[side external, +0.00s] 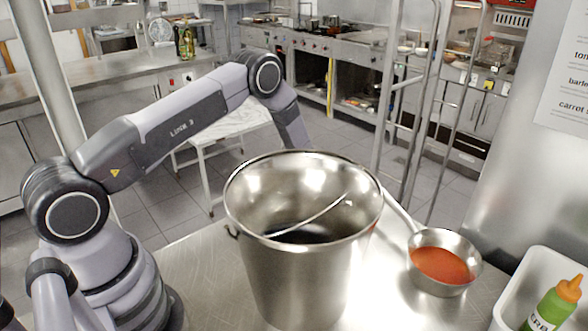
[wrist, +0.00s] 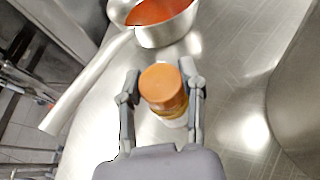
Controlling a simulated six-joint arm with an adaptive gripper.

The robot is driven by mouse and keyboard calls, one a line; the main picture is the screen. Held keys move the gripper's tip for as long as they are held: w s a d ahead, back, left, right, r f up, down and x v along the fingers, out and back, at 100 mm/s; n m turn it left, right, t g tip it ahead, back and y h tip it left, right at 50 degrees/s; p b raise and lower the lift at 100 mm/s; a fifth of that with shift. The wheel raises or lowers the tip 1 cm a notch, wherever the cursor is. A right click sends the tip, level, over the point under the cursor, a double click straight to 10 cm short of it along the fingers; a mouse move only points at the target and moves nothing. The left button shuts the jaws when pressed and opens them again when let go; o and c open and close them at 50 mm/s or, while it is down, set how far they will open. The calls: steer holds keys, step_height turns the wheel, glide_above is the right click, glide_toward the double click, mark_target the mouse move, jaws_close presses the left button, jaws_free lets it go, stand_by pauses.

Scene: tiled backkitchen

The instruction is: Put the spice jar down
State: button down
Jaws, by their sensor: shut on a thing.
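The spice jar (wrist: 163,90) has an orange-brown lid and shows in the wrist view, seen from above. My gripper (wrist: 161,88) is shut on it, with one dark finger on each side. Below the lid the jar's amber and pale lower part shows. The steel worktop (wrist: 215,85) lies beneath; I cannot tell whether the jar touches it. In the side external view the large steel bucket hides my gripper and the jar.
The steel bucket (side external: 300,280) stands on the worktop in front, and its wall (wrist: 298,90) is right of the jar in the wrist view. A saucepan of red sauce (side external: 440,268) is close by, its handle (wrist: 85,85) left of my gripper. A white tray (side external: 510,300) holds a green bottle (side external: 552,308).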

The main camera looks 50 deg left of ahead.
steer(key=c, duration=0.6)
jaws_free()
steer(key=shift+f, duration=0.1)
steer(key=shift+c, duration=0.2)
steer(key=shift+a+r, duration=0.25)
steer(key=shift+a, duration=0.05)
steer(key=v, duration=1.1)
steer(key=shift+s+a+r, duration=0.1)
steer(key=shift+a+r, duration=0.05)
